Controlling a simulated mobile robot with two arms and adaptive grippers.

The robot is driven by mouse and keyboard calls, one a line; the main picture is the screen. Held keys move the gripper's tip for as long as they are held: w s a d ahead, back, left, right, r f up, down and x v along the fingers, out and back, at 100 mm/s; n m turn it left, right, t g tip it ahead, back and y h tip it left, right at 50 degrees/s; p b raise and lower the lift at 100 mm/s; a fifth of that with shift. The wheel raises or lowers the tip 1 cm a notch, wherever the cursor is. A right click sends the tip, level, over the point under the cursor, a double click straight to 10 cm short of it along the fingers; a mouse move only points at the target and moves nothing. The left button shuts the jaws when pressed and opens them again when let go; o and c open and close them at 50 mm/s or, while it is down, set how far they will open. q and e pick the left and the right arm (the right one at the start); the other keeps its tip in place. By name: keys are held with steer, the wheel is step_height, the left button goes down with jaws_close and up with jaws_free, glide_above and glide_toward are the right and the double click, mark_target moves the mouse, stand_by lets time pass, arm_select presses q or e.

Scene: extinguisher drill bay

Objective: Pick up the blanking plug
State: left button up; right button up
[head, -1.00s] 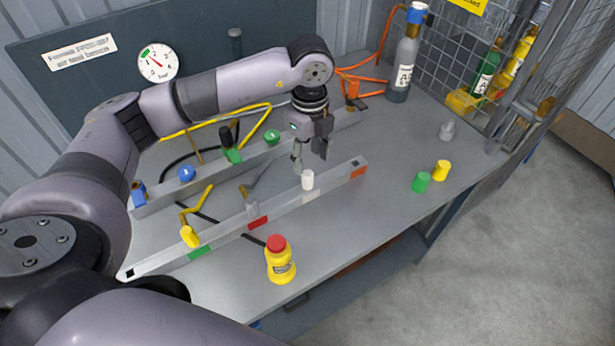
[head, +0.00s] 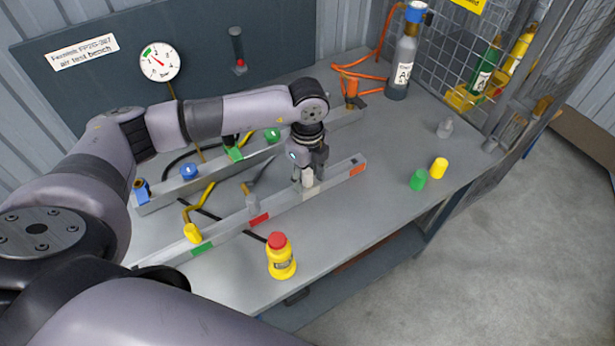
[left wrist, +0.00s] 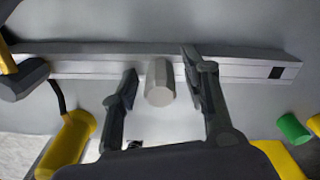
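A white cylindrical plug (head: 307,178) stands at the front rail, by its pale label. My left gripper (head: 309,172) is over it, pointing down, and its fingers partly hide it. In the left wrist view the plug (left wrist: 159,84) appears pale grey and lies between the two fingers (left wrist: 161,86). The fingers are apart, with a visible gap on each side of the plug, so the gripper is open and holds nothing. My right gripper is not in view.
A yellow bottle (head: 281,258) stands in front. Green (head: 418,180), yellow (head: 438,168) and grey (head: 445,129) pieces stand on the open bench at right.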

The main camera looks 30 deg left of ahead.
arm_select(q)
jaws_close()
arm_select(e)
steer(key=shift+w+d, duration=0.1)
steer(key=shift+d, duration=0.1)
arm_select(q)
steer(key=shift+r, duration=0.15)
step_height(320, 180, up, 20)
steer(key=b, duration=0.2)
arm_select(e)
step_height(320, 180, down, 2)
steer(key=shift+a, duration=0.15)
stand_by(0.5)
